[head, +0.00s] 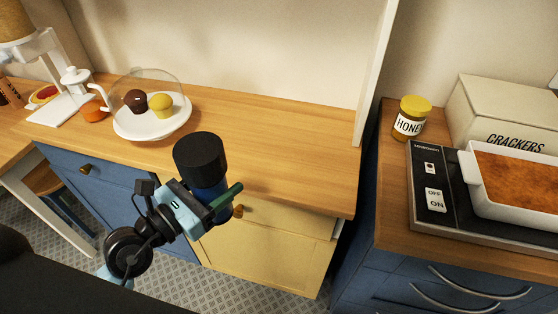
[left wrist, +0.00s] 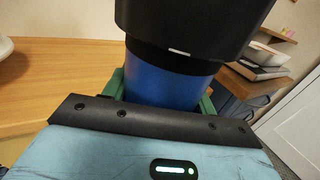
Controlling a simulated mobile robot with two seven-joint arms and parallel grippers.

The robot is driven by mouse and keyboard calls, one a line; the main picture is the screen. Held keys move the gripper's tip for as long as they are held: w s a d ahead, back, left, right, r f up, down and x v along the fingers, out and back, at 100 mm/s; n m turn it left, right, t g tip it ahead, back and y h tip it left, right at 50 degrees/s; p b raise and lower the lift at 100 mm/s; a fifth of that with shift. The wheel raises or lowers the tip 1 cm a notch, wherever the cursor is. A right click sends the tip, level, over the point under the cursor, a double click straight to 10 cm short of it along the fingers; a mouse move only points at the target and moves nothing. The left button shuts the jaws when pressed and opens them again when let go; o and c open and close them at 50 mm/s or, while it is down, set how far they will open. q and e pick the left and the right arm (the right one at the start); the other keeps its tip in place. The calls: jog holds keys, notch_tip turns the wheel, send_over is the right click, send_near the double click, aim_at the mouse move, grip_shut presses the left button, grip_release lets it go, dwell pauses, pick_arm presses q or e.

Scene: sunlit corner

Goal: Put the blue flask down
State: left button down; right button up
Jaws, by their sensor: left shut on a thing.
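The blue flask (head: 209,203) has a wide black lid and is upright or nearly so in the head view. My left gripper (head: 214,203) is shut on its blue body, below the lid. In the head view the flask shows in front of the wooden counter's (head: 290,140) front edge, over the cabinet fronts. The left wrist view shows the flask (left wrist: 170,82) close up between the green fingers (left wrist: 160,92), its lid filling the top. My right gripper is not in view.
A glass-domed white plate (head: 150,128) with two muffins stands at the counter's left. The counter's middle and right are bare, up to a white upright panel (head: 376,75). A honey jar (head: 409,120), crackers box (head: 505,112) and baking dish (head: 480,200) on a hotplate are farther right.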

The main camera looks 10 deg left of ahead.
pick_arm(q)
jog(key=w+d+r+y+p, duration=0.1)
jog(key=w+d+r+p, duration=0.1)
jog(key=w+d, duration=0.5)
jog(key=w+a+f+b, duration=0.1)
jog(key=w+a, duration=0.1)
jog(key=w, duration=0.5)
jog(key=w+a+f+b, duration=0.1)
jog(key=w, duration=0.6)
jog(key=shift+w+a+n+t, duration=0.3)
jog(key=shift+w+a+n, duration=0.05)
jog(key=shift+w+n, duration=0.05)
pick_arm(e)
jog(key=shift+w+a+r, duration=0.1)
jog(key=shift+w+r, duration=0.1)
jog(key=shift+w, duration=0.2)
pick_arm(q)
jog(key=f, duration=0.1)
jog(key=f+b, duration=0.1)
jog(key=f, duration=0.2)
jog(key=shift+w+a+b, duration=0.1)
jog(key=shift+w+b, duration=0.25)
jog(key=shift+r, duration=0.25)
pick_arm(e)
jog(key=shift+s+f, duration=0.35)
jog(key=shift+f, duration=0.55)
pick_arm(q)
jog(key=shift+f, duration=0.15)
